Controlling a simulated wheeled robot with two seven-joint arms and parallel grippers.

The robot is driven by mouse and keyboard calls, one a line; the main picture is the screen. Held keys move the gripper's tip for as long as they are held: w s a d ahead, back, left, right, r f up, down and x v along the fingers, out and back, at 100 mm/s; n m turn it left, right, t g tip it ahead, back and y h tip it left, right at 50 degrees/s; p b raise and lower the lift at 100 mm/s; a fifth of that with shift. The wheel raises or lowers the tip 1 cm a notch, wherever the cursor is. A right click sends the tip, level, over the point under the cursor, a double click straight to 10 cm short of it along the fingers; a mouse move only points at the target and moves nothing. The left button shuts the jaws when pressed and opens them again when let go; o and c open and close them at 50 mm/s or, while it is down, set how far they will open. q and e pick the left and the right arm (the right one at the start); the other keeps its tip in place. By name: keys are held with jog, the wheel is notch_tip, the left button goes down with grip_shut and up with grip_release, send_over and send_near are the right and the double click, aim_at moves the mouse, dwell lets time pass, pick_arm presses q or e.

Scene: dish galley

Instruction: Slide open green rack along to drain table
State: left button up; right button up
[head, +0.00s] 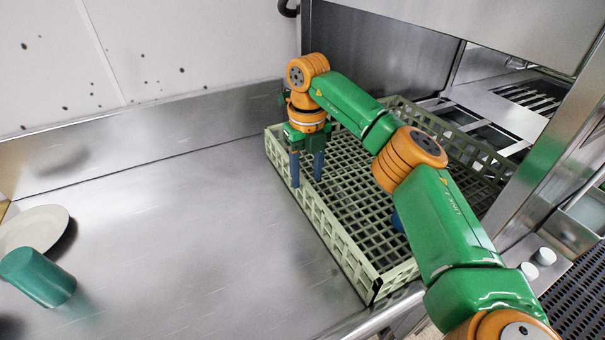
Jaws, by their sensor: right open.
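The open green rack (345,245) is a pale green lattice tray. It sits on the right part of the steel table (180,225), and its right side reaches toward the opening of the machine. My right gripper (306,184) points down at the rack's left wall near the far corner. Its two blue fingers are apart, one outside the wall and one on the inner side. I cannot tell whether they touch it. My right arm hides part of the rack's middle and right side. My left gripper is not in view.
A white plate (38,226) and a teal cup (38,277) on its side are at the table's left. A blue item (397,221) in the rack is partly hidden by my arm. The table's middle is clear. A raised steel backsplash (140,165) runs along the back.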

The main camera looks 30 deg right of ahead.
aim_at(307, 196)
jog(key=shift+f+p, duration=0.55)
jog(key=shift+f, duration=3)
jog(key=shift+c, duration=0.2)
grip_shut()
